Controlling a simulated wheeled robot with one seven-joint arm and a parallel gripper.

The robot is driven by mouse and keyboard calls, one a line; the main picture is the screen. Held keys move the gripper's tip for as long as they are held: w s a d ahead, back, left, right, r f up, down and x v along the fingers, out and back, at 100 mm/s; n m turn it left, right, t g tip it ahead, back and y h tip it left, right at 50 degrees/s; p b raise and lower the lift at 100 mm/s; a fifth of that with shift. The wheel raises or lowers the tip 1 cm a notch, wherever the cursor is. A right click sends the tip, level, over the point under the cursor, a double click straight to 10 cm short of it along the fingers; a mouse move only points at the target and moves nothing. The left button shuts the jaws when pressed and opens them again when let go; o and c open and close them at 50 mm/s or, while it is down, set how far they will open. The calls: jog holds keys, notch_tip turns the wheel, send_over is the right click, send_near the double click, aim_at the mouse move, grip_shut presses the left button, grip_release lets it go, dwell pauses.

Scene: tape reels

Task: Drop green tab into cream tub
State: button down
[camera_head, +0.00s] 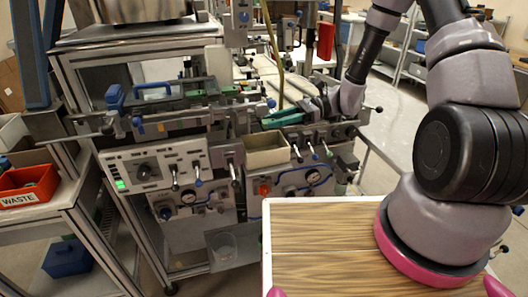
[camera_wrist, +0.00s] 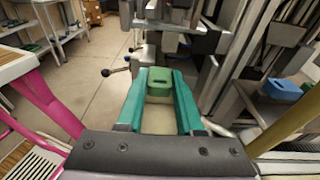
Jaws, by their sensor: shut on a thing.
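The green tab (camera_wrist: 160,82) sits between the teal fingertips of my gripper (camera_wrist: 160,74) in the wrist view. My gripper is shut on it. In the head view my gripper (camera_head: 270,116) is over the back edge area of the cream tub (camera_head: 267,158), and the tab cannot be told apart from the teal fingers there. The tub is an open rectangular box on the front of the machine bench. In the wrist view a cream surface, likely the tub (camera_wrist: 158,120), shows below and between the fingers.
A control panel with knobs (camera_head: 150,172) is left of the tub, and levers (camera_head: 312,142) stand close to its right. A blue-handled part (camera_head: 152,90) lies on the machine at left. A red WASTE bin (camera_head: 28,185) sits on the far left cart.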

jog(key=shift+f, duration=0.35)
jog(key=shift+c, duration=2.4)
grip_release()
jog(key=shift+d, duration=0.1)
jog(key=v, duration=1)
jog(key=shift+d, duration=0.3)
jog(key=shift+w, duration=0.1)
jog(key=s+d+r+n+t+h, duration=0.3)
jog(key=s+r+t+h, duration=0.1)
jog(key=r, duration=0.5)
jog(key=s+d+r+n+t+h, duration=0.3)
jog(key=s+d+r+n+h, duration=0.1)
jog(key=r, duration=0.6)
jog(key=s+d+r+n+t+h, duration=0.3)
jog(key=s+r+t+h, duration=0.1)
jog(key=s+r, duration=0.3)
notch_tip(320, 180, up, 3)
jog(key=shift+s+d+f+n+t+h, duration=0.25)
jog(key=shift+s+d+n+t+h, duration=0.1)
jog(key=shift+h, duration=0.45)
